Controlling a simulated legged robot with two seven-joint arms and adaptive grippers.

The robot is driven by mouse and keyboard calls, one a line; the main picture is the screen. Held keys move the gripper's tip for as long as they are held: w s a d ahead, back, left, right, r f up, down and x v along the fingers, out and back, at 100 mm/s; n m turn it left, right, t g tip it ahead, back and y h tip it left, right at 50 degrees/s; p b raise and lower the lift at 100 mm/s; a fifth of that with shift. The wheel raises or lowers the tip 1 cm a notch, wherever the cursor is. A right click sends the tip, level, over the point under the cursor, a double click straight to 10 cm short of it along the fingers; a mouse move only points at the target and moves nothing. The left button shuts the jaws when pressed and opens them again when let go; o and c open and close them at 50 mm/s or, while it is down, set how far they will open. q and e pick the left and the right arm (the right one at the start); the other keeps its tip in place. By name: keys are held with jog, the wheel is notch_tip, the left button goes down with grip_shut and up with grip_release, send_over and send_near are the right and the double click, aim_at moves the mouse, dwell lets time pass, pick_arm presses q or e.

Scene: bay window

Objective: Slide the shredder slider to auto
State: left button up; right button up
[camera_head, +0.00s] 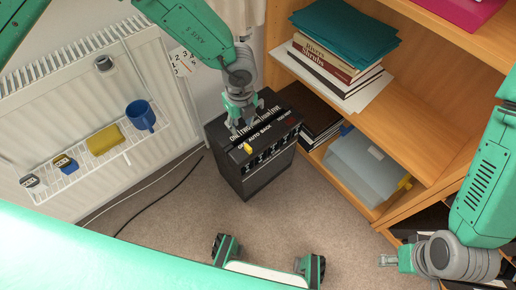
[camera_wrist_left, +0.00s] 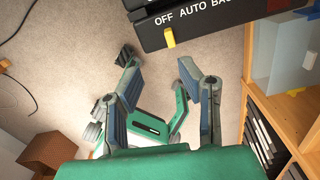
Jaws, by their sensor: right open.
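The black shredder (camera_head: 242,172) stands on the carpet beside the wooden shelf, with white lettering on its top. Its yellow slider (camera_head: 247,148) sits on the front edge of the top. In the left wrist view the slider (camera_wrist_left: 169,37) is just under the word OFF, left of AUTO and BACK. My left gripper (camera_head: 238,117) is above the shredder's top. In the left wrist view its fingers (camera_wrist_left: 157,60) are spread and empty, with the slider beyond them and apart. My right gripper (camera_head: 387,260) is open and empty at the lower right, away from the shredder.
A wooden shelf (camera_head: 418,137) with books and a grey bin (camera_head: 366,165) stands close on the shredder's right. A radiator (camera_head: 60,100) with a wire rack holding a blue mug (camera_head: 141,115) is at left. A black cable (camera_head: 160,202) lies on open carpet.

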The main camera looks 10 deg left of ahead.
aim_at(248, 146)
pick_arm(q)
jog(key=shift+n, duration=0.7)
jog(key=f+b, duration=0.1)
jog(key=f, duration=0.3)
jog(key=d+f+b, duration=0.1)
jog(key=f+b, duration=0.1)
jog(key=f, duration=0.3)
jog(key=f+b, duration=0.2)
jog(key=f, duration=0.2)
jog(key=shift+w+d+f, duration=0.15)
jog(key=shift+w+f, duration=0.05)
jog(key=shift+w, duration=0.2)
grip_shut()
